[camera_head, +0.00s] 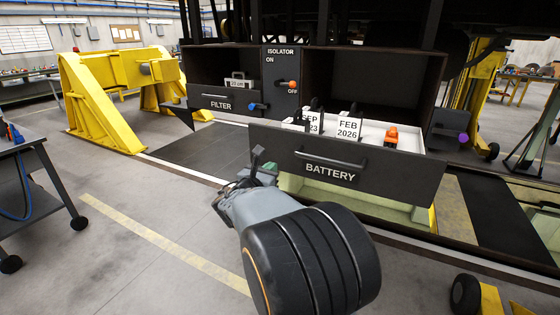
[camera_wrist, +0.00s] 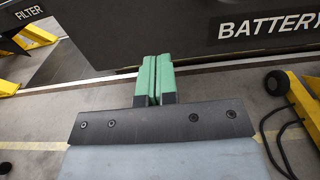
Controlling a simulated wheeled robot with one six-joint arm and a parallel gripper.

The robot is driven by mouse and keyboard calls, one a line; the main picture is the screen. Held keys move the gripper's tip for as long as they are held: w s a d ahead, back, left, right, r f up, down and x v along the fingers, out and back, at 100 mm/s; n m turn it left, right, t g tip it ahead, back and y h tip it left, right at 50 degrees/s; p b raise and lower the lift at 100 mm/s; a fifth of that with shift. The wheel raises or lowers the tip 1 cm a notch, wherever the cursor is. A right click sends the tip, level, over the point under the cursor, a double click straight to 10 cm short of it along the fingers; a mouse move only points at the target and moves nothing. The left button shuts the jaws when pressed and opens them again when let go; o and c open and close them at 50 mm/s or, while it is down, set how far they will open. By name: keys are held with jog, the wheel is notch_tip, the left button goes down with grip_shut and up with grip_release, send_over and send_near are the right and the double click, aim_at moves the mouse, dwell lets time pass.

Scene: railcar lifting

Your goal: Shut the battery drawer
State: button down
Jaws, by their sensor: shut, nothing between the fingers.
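The battery drawer (camera_head: 400,178) is pulled out from the underframe, its black front panel standing well forward of its bay. It has a bar handle (camera_head: 330,160) and a white BATTERY label. Inside are white blocks marked with dates (camera_head: 348,128) and an orange-red item (camera_head: 391,137). My gripper (camera_head: 268,170) is in front of the drawer's lower left corner, below the handle's level. The wrist view shows its green fingers (camera_wrist: 157,75) pressed together and empty, with the drawer front (camera_wrist: 190,20) beyond them. I cannot tell whether they touch the panel.
The FILTER drawer (camera_head: 226,104) and the isolator panel (camera_head: 281,75) with its orange knob are left of the battery bay. A yellow jack (camera_head: 100,105) stands at left, a tool cart (camera_head: 30,185) at the left edge. The floor at front left is clear.

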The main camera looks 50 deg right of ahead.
aim_at(283, 157)
jog(key=x, duration=0.6)
jog(key=shift+p, duration=0.3)
jog(key=shift+d, duration=0.15)
